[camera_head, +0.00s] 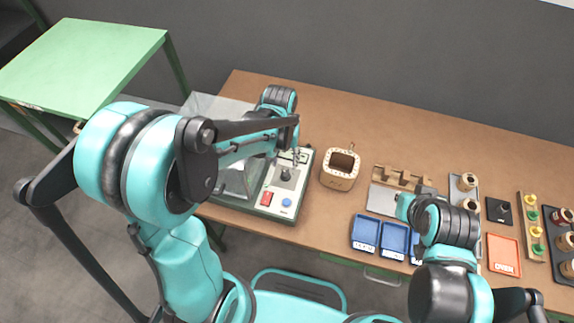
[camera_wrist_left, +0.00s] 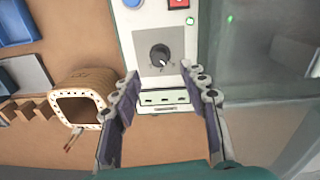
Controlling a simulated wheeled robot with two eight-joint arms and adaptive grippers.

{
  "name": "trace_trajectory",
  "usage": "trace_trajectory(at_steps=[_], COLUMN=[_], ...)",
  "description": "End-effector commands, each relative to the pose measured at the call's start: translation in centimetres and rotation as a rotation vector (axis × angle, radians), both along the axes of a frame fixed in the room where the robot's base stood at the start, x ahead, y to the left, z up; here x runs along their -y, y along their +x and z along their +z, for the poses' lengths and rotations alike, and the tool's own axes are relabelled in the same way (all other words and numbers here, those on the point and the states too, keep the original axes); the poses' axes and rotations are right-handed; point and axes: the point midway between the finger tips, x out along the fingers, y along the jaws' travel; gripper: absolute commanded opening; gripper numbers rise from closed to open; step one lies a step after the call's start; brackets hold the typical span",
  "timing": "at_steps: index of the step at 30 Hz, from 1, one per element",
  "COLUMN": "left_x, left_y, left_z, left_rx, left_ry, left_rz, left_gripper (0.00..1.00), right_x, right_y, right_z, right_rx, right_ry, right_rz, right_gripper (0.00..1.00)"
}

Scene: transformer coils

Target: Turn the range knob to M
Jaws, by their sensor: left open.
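The range knob (camera_head: 287,174) is a round black dial on a grey square of the pale panel (camera_head: 275,199). In the left wrist view the knob (camera_wrist_left: 160,56) shows a small light mark near its lower right edge; no scale letters can be read. My left gripper (camera_wrist_left: 163,92) is open and empty, its two dark fingers spread to either side of a small window with dark marks just below the knob. The fingertips do not touch the knob. In the head view my left arm partly hides the panel's far end. My right gripper is mostly hidden by its arm.
A red switch (camera_head: 266,198) and a blue button (camera_head: 286,202) sit on the panel. A clear cover (camera_wrist_left: 255,60) lies beside it. A square wooden coil form (camera_head: 340,171) stands close to its right. Blue bins (camera_head: 365,232) and coil trays lie farther right. The table's back is clear.

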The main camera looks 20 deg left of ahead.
Motion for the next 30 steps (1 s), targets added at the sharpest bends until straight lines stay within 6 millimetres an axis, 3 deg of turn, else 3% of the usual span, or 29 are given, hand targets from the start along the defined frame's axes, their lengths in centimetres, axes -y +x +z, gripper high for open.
trace_trajectory(at_steps=[3,9,14,22,27,30], left_x=[0.1,0.2,0.2,0.2,0.2,0.2], left_y=[0.0,0.0,0.0,0.0,0.0,0.0], left_z=[-2.4,-5.3,-6.3,-6.4,-6.4,-6.4], left_rx=[0.000,0.000,0.000,0.000,0.000,0.000], left_ry=[0.000,0.000,0.000,0.000,0.000,0.000], left_rz=[0.000,0.000,0.000,0.000,0.000,0.000], left_gripper=[0.44,0.44,0.44,0.44,0.00,0.00], right_x=[0.0,0.0,0.0,0.0,0.0,0.0], right_y=[0.0,0.0,0.0,0.0,0.0,0.0], right_z=[-1.1,-2.1,-2.4,-2.3,-2.3,-2.3], right_rx=[0.000,0.000,0.000,0.000,0.000,0.000], right_ry=[0.000,0.000,0.000,0.000,0.000,0.000], right_rz=[0.000,0.000,0.000,0.000,0.000,0.000], right_gripper=[0.00,0.00,0.00,0.00,0.00,0.00])
